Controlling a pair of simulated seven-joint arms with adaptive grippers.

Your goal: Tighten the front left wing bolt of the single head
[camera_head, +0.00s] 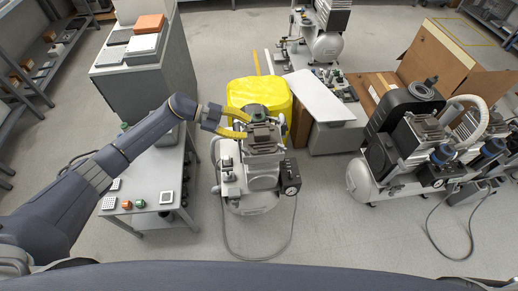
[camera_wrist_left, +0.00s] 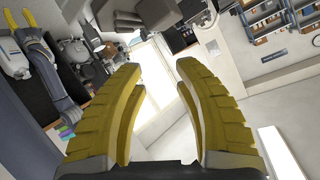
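The single-head compressor (camera_head: 262,180) stands upright on the floor in the middle of the head view, with a grey finned head (camera_head: 264,138) on top. Its wing bolts are too small to make out. My left gripper (camera_head: 246,125) has its yellow fingers at the left side of the head; I cannot tell whether they touch it. In the wrist view the left gripper (camera_wrist_left: 158,66) is open, with nothing between its fingers. Two yellow fingers, apart, of what looks like my right gripper (camera_wrist_left: 22,18) show at the upper left of that view; it is outside the head view.
A yellow cover (camera_head: 262,92) lies right behind the compressor. A grey side table (camera_head: 150,185) with small parts stands to the left. A white panel (camera_head: 318,97), a cardboard box (camera_head: 445,65) and a larger compressor (camera_head: 365,180) are to the right. The floor in front is mostly clear.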

